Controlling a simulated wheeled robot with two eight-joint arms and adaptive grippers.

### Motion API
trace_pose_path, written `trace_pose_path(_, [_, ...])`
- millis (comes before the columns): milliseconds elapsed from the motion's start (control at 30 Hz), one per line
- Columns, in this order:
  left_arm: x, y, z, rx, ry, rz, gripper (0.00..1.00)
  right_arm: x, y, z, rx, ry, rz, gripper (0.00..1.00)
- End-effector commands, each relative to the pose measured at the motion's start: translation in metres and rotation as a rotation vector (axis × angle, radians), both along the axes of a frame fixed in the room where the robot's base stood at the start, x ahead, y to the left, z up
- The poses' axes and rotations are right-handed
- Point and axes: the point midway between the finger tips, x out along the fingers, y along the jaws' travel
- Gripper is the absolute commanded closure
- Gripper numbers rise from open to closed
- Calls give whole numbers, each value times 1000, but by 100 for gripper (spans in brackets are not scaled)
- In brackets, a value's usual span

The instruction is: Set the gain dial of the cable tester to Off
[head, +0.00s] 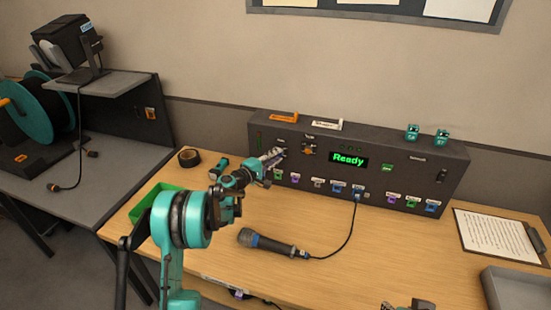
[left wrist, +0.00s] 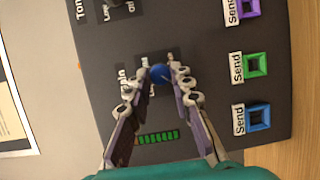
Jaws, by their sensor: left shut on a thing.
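The cable tester (head: 400,169) is a long dark box at the back of the wooden table, with a green "Ready" display (head: 348,160). Its gain dial (left wrist: 159,72) shows in the left wrist view as a small blue knob beside a partly hidden label ending in "ain". My left gripper (head: 279,154) is at the left part of the panel. In the left wrist view its fingertips (left wrist: 160,80) are closed on the two sides of the dial. The fingers cover part of the scale, and I cannot read the dial's setting. A grey piece at the bottom edge looks like my right gripper (head: 409,305), mostly cut off.
Another knob (left wrist: 104,10) marked "Tone" and several coloured "Send" sockets (left wrist: 257,65) are near the dial. A microphone (head: 270,243) lies in front, its cable plugged into the panel. A green tray (head: 146,203), black tape (head: 189,157) and a clipboard (head: 497,236) are also on the table.

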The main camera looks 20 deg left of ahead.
Motion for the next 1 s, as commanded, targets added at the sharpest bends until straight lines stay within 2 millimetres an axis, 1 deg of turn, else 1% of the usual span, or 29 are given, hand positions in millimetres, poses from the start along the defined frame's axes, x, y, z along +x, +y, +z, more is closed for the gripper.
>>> trace_pose_path(300, [0, 0, 0, -2, 1, 1, 100, 0, 0, 0, 0, 0, 0, 60])
trace_pose_path(333, [0, 0, 0, -1, 0, 1, 70, 0, 0, 0, 0, 0, 0, 60])
trace_pose_path(367, [0, 0, 0, -1, 0, 1, 63, 0, 0, 0, 0, 0, 0, 60])
trace_pose_path(400, [0, 0, 0, -1, 0, 0, 57, 0, 0, 0, 0, 0, 0, 60])
trace_pose_path(667, [0, 0, 0, -1, 0, 0, 57, 0, 0, 0, 0, 0, 0, 60])
trace_pose_path(767, [-4, 2, 0, -1, 0, 1, 57, 0, 0, 0, 0, 0, 0, 60])
trace_pose_path(867, [-16, 8, 1, -1, 0, 2, 57, 0, 0, 0, 0, 0, 0, 60])
trace_pose_path(1000, [-42, 21, 3, -1, 0, 3, 57, 0, 0, 0, 0, 0, 0, 60])
